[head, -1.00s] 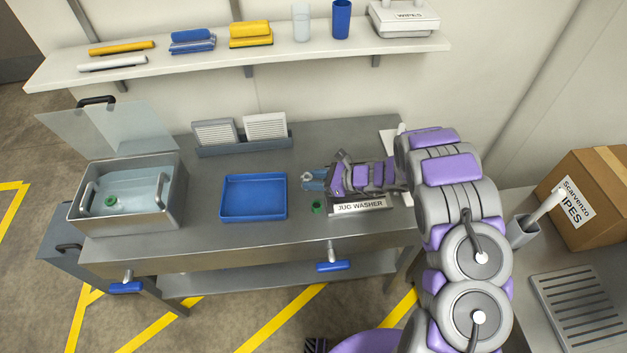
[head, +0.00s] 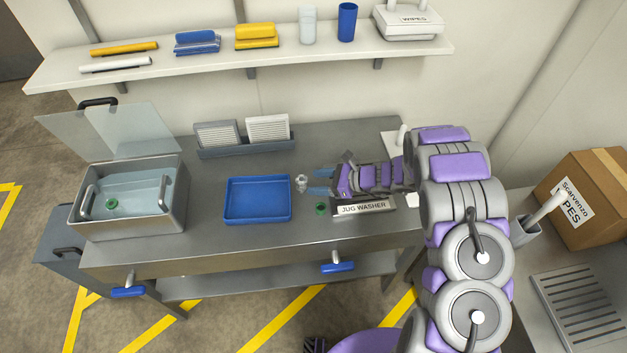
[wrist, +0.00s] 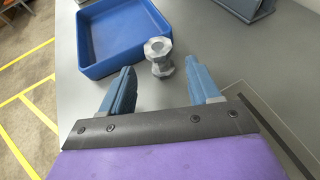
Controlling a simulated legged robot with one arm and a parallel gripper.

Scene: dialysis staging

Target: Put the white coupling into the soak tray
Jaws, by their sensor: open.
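The white coupling (head: 301,182), pale with a metallic look, stands on the steel bench just right of a shallow, empty blue tray (head: 258,218). In the wrist view the coupling (wrist: 158,57) stands upright near the blue tray's (wrist: 101,69) wall, beyond my fingertips. My gripper (head: 319,182) is open, low over the bench, right of the coupling, its fingers pointing left at it; nothing is between them. A steel basin (head: 170,215) of water with a raised clear lid stands at the left, a green fitting inside. No readable label shows which vessel is the soak tray.
A green fitting (head: 321,209) lies beside the JUG WASHER sign (head: 363,207), in front of my gripper. A grey rack (head: 246,147) with white filter-like panels stands behind the blue tray. A wall shelf (head: 280,64) holds several items. Bench between basin and tray is clear.

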